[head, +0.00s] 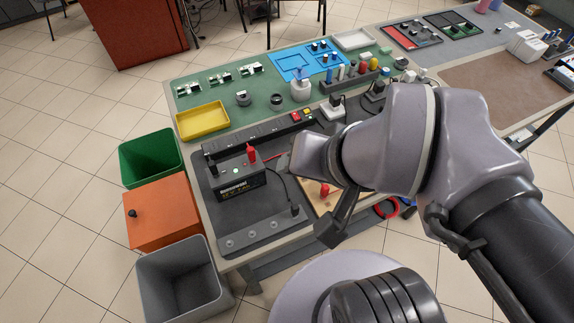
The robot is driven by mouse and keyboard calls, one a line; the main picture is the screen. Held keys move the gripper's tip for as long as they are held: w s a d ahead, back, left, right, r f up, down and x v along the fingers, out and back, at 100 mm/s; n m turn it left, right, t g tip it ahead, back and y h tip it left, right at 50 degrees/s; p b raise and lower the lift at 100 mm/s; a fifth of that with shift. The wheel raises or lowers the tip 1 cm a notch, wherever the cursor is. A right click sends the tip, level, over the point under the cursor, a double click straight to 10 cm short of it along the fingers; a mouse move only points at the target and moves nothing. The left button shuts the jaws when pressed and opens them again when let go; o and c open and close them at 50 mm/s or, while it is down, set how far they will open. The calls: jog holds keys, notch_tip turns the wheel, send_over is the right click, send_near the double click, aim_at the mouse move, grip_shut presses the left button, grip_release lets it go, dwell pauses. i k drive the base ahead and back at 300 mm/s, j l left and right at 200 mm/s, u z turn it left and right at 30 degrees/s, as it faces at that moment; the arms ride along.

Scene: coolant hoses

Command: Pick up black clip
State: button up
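A black box (238,180) with a lit green spot stands on the dark grey tray (222,244) at the near left of the table. A red clip (252,154) stands upright at its top right. A thin black cable runs from the box's right side to a small black piece (295,209) on the tray's right part, which looks like the black clip but is small here. My gripper, at the end of my arm, is right of the box and above the table. My wrist hides most of it, and whether it is open or holds anything cannot be seen.
A second red clip (325,190) is on a tan board beside the tray, partly behind my arm. A yellow tray (202,120) and a blue mat (295,66) lie farther back. Green (150,157), orange (163,212) and grey bins (183,280) stand along the table's left side.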

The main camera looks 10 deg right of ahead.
aim_at(295, 209)
jog(key=j+z, duration=0.15)
jog(key=z, duration=0.3)
jog(key=k+z, duration=0.15)
jog(key=z, duration=0.25)
jog(key=k+j+z, duration=0.1)
jog(key=z, duration=0.35)
